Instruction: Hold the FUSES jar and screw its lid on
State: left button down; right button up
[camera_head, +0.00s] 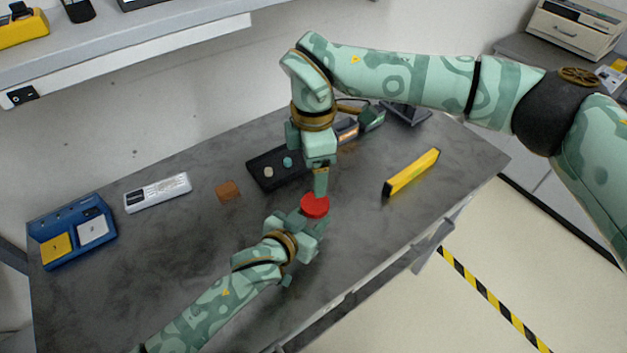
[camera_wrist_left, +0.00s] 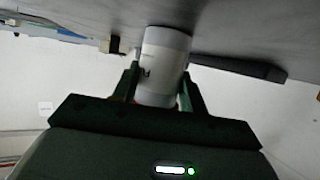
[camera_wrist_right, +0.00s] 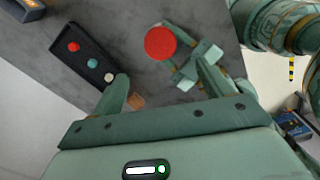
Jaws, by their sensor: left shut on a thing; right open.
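The FUSES jar shows in the left wrist view as a white cylinder (camera_wrist_left: 165,60) with a small dark mark; its label is not readable. My left gripper (camera_head: 308,220) is shut around it; its fingers also flank it in the left wrist view (camera_wrist_left: 160,88). A round red lid (camera_head: 315,206) sits at the top of the jar, and also shows in the right wrist view (camera_wrist_right: 160,43). I cannot tell whether it is threaded. My right gripper (camera_head: 320,192) points down just above the lid. Its fingers are open in the right wrist view (camera_wrist_right: 163,85), with the lid beyond them.
A dark tray (camera_head: 258,172) with small coloured discs lies behind the jar. A yellow bar (camera_head: 412,173) lies to the right. A brown block (camera_head: 228,190), a white device (camera_head: 157,192) and a blue case (camera_head: 65,247) stand to the left. The table's front edge is near the jar.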

jog(key=shift+r, duration=0.95)
pick_arm(q)
jog(key=c, duration=0.7)
grip_release()
jog(key=shift+s+a+r, duration=0.2)
jog(key=shift+s+a, duration=0.05)
jog(key=shift+s, duration=0.1)
jog(key=p+v, duration=0.3)
jog(key=v, duration=1.2)
jog(key=shift+s+p, duration=0.2)
jog(key=shift+p, duration=0.15)
pick_arm(e)
notch_tip(320, 180, up, 4)
jog(key=shift+r, duration=0.15)
